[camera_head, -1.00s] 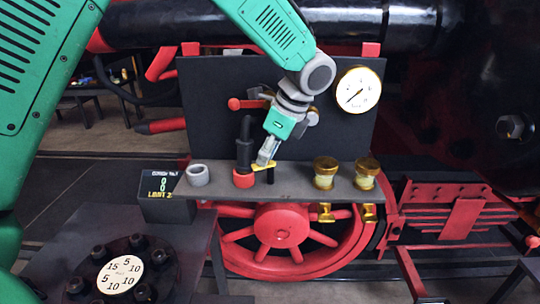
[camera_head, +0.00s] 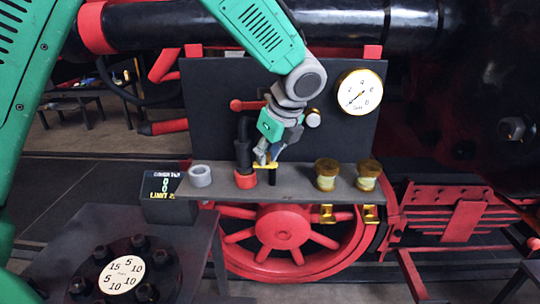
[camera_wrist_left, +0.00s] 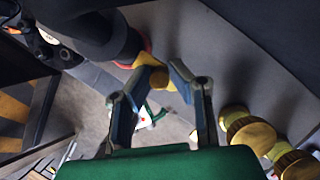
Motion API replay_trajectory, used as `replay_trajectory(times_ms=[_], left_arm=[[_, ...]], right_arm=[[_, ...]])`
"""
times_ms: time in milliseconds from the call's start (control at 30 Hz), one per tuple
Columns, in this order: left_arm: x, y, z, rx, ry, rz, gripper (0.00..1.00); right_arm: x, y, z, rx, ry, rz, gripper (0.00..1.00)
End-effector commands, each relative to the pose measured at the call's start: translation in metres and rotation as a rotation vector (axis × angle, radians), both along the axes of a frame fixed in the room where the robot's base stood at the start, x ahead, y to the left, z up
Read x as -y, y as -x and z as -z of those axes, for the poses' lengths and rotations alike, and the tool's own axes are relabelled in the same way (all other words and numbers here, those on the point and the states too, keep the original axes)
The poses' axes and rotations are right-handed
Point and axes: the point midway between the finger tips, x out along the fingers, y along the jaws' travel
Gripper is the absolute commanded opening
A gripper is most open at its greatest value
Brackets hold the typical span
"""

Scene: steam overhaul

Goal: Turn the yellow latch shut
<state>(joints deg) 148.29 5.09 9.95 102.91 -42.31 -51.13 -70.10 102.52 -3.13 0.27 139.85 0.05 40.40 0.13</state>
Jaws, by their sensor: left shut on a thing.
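The yellow latch (camera_head: 267,166) is at the shelf's edge, just right of a red collar (camera_head: 245,180) with a black upright pipe (camera_head: 243,150). My left gripper (camera_head: 264,156) comes down on it from above and is shut on it. In the left wrist view the yellow latch (camera_wrist_left: 146,61) shows between the two fingertips of my left gripper (camera_wrist_left: 155,80), its end beside the red and black collar. The fingers hide part of it in the head view. My right gripper is not in view.
A grey ring (camera_head: 199,175) sits left on the grey shelf (camera_head: 290,189), and two brass fittings (camera_head: 326,174) (camera_head: 367,174) stand right. A white gauge (camera_head: 360,91) is on the dark panel (camera_head: 215,90) behind. A black bolted flange (camera_head: 120,270) is at lower left.

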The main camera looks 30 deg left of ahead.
Motion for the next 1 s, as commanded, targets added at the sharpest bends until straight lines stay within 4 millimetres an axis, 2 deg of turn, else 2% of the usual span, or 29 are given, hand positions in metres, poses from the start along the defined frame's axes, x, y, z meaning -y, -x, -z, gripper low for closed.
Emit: replay_trajectory(times_ms=[267,300,333,600,733,867,1000], left_arm=[[-0.003,-0.004,-0.004,0.012,-0.005,0.0,0.0],[-0.003,-0.004,-0.004,0.012,-0.005,0.0,0.3],[-0.003,-0.004,-0.004,0.011,-0.005,0.001,0.36],[0.001,-0.001,-0.003,0.006,-0.004,0.0,0.36],[0.003,-0.001,-0.008,0.007,-0.003,0.0,0.36],[0.01,0.0,-0.027,0.009,-0.004,0.001,0.36],[0.022,0.002,-0.055,0.01,-0.002,0.001,0.36]], right_arm=[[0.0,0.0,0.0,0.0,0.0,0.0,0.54],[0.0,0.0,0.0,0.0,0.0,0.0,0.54],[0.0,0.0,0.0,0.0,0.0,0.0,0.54],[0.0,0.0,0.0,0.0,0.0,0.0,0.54],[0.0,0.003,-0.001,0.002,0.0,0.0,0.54],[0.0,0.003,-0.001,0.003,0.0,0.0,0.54],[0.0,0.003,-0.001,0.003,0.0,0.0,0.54]])
